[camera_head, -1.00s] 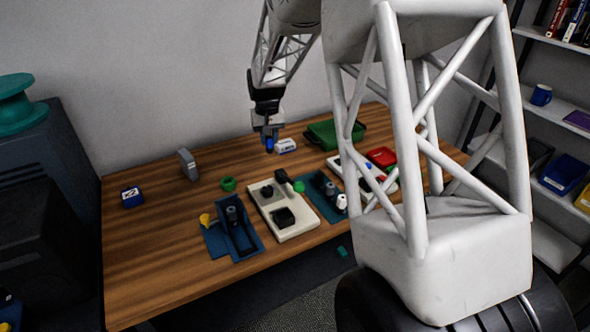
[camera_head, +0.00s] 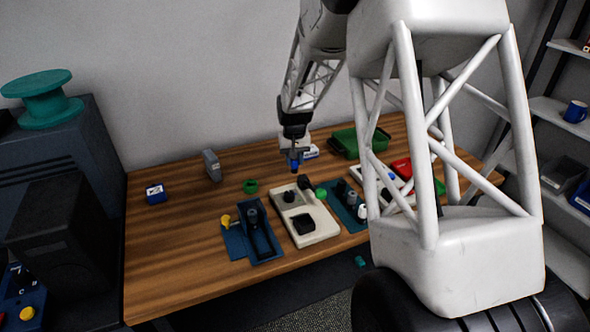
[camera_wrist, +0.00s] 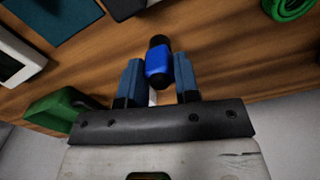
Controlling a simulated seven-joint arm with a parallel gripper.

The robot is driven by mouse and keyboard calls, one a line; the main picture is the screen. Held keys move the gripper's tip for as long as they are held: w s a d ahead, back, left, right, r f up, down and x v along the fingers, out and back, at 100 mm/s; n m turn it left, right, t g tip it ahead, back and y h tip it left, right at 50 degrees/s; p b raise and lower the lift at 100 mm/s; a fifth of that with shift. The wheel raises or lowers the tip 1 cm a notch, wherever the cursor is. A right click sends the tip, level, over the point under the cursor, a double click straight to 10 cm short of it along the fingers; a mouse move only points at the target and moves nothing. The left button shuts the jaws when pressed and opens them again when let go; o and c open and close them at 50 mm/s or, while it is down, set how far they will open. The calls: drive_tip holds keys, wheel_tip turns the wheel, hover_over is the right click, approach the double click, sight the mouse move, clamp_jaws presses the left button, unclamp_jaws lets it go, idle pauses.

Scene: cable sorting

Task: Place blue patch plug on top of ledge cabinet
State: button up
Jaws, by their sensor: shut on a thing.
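The blue patch plug (camera_wrist: 158,66) is a short blue cylinder with black ends. My gripper (camera_wrist: 158,77) is shut on it, with the plug between the two blue-grey fingers. In the head view the plug (camera_head: 294,167) hangs below my gripper (camera_head: 294,160), above the back part of the table. A dark grey cabinet (camera_head: 95,135), which looks like the ledge cabinet, stands at the left, beyond the table's left edge. A teal spool (camera_head: 45,105) sits on its top. My gripper is well to the right of this cabinet.
The wooden table (camera_head: 180,255) has a clear left part. A blue box (camera_head: 155,194), a grey upright piece (camera_head: 212,165) and a green ring (camera_head: 250,186) stand on it. A cream board (camera_head: 318,227) lies in the middle and a green bin (camera_head: 345,140) behind. A dark box (camera_head: 62,235) fronts the cabinet.

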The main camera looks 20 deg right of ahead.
sight(294, 169)
drive_tip(key=shift+f, duration=0.25)
drive_tip(key=shift+f, duration=1.8)
drive_tip(key=shift+f, duration=0.1)
drive_tip(key=o, duration=0.9)
drive_tip(key=shift+o, duration=0.2)
wheel_tip(294, 169, up, 12)
drive_tip(key=shift+r, duration=0.1)
